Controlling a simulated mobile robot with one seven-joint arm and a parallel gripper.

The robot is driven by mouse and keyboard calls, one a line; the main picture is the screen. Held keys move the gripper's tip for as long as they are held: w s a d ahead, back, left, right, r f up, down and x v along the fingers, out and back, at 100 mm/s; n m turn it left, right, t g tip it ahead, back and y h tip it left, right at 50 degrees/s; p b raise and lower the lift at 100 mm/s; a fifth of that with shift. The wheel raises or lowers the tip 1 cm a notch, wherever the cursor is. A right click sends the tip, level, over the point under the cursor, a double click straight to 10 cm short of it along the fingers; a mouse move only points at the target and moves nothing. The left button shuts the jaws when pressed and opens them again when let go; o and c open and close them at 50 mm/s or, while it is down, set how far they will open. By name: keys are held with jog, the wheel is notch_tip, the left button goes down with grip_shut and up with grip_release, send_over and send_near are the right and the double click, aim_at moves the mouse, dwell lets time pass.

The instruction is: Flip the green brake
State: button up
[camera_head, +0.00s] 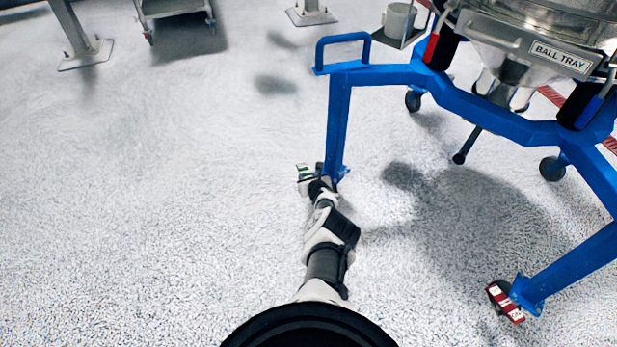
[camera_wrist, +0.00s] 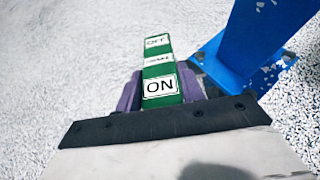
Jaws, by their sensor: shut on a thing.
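The green brake (camera_wrist: 158,72) is a narrow green pedal with a white ON label at the near end and an OFF label at the far end. It sits at the foot of a blue leg (camera_wrist: 245,45). My gripper (camera_wrist: 160,90) has its purple fingers on either side of the brake, shut on it near the ON label. In the head view the brake (camera_head: 304,172) shows small at the bottom of the blue leg, with my gripper (camera_head: 316,180) against it. The caster wheel under the brake is mostly hidden.
The blue sifter frame (camera_head: 480,100) carries a metal body labelled BALL TRAY (camera_head: 560,57). A red brake (camera_head: 506,302) sits on another leg's caster at the lower right. A cart (camera_head: 178,8) stands at the upper left. The floor left of my arm is clear.

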dwell(0.5)
jog(key=o, duration=1)
jog(key=shift+r, duration=0.15)
jog(key=shift+s+d+r+p, duration=0.2)
jog(key=shift+s+r+p, duration=0.25)
jog(key=shift+p, duration=0.7)
jog(key=p+v, duration=1.2)
jog(key=p, duration=0.3)
jog(key=shift+s, duration=0.25)
jog(key=shift+f, duration=0.1)
